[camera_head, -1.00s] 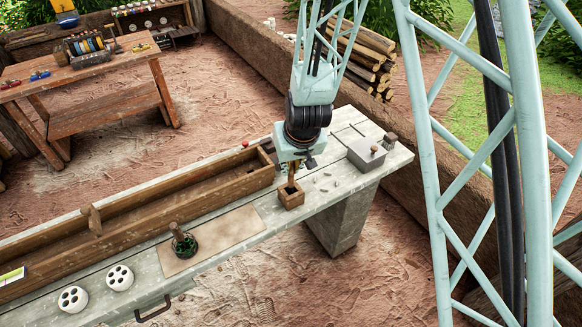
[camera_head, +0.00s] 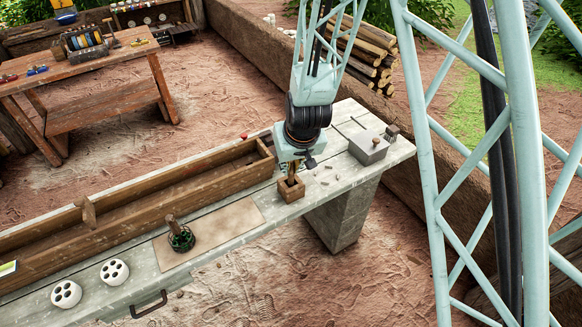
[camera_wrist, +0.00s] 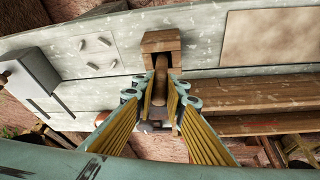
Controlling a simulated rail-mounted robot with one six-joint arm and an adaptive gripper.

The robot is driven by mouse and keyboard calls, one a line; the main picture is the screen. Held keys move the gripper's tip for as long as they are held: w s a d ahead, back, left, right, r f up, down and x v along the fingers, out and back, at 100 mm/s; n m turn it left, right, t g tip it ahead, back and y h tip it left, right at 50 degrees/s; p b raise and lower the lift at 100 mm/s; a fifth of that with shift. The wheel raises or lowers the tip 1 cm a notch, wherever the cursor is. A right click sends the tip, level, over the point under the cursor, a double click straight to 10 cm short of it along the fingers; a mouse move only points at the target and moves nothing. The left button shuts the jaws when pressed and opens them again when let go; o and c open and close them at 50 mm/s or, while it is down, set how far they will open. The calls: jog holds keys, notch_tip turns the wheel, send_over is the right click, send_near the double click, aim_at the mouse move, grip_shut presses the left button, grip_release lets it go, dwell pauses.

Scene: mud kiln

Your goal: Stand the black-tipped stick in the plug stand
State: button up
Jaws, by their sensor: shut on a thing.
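My gripper (camera_wrist: 158,92) is shut on a brown stick (camera_wrist: 160,75), with a finger on each side of it. The stick points down to a small square wooden box (camera_head: 291,190) on the table, which also shows in the wrist view (camera_wrist: 161,42). The stick's far end is at the box's dark opening; its tip is hidden, so I cannot see its colour or how deep it sits. Which thing is the plug stand is not plain; the small wooden box is the holder under the stick.
A long wooden trough (camera_head: 140,205) runs along the table (camera_head: 365,165). A dark round holder with a stick (camera_head: 181,238) stands on a tan board (camera_head: 222,222). Two white holed pots (camera_head: 115,271) are at left. A grey lidded box (camera_head: 369,148) and small pale pieces (camera_head: 325,174) lie at right.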

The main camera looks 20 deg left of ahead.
jog(key=o, duration=0.9)
jog(key=shift+c, duration=0.2)
jog(key=shift+r, duration=0.15)
jog(key=shift+v, duration=2.35)
jog(key=s+d, duration=0.6)
jog(key=s, duration=0.4)
jog(key=shift+s+d, duration=0.2)
